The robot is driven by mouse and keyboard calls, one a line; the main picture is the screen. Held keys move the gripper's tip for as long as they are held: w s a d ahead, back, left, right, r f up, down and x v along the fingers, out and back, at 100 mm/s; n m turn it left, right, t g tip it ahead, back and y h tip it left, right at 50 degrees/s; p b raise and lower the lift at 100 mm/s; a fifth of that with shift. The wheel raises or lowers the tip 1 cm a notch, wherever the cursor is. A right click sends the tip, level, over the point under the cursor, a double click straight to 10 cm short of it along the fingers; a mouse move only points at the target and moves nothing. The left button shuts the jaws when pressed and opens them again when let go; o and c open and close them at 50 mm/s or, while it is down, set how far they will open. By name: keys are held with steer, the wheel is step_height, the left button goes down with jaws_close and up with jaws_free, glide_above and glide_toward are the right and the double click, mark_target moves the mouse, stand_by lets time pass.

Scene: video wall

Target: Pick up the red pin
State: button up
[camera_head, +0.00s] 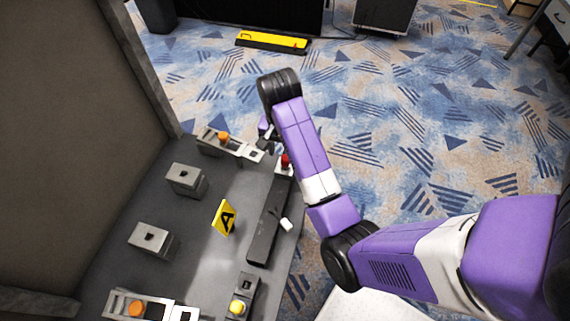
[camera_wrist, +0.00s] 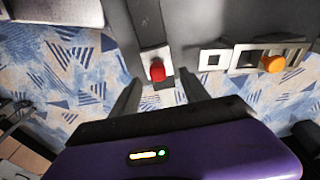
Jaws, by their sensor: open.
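The red pin (camera_head: 286,160) sits on a small pale block at the far end of a long dark bar, near the table's right edge. My arm partly hides it in the head view. In the wrist view the red pin (camera_wrist: 157,71) is at upper centre, between the lines of my two fingers. My gripper (camera_wrist: 160,82) is open and empty, with one finger to each side of the pin. In the head view my gripper (camera_head: 267,142) is just left of and beyond the pin, mostly hidden by my arm. I cannot tell its height above the pin.
Orange pins stand on fixtures at the far end (camera_head: 223,136) and near end (camera_head: 136,308) of the table; a yellow pin (camera_head: 237,307) is at the front. Carpet lies open to the right.

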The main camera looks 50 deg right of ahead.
mark_target(286, 167)
steer(key=shift+s+d+f+p, duration=0.1)
steer(key=shift+f+p, duration=0.1)
steer(key=shift+f, duration=0.7)
steer(key=shift+w+d+f+p, duration=0.1)
steer(key=shift+f+p, duration=0.05)
steer(key=shift+f, duration=0.8)
steer(key=shift+s+d+f+p, duration=0.1)
steer(key=shift+f+p, duration=0.1)
steer(key=shift+f, duration=0.7)
jaws_close()
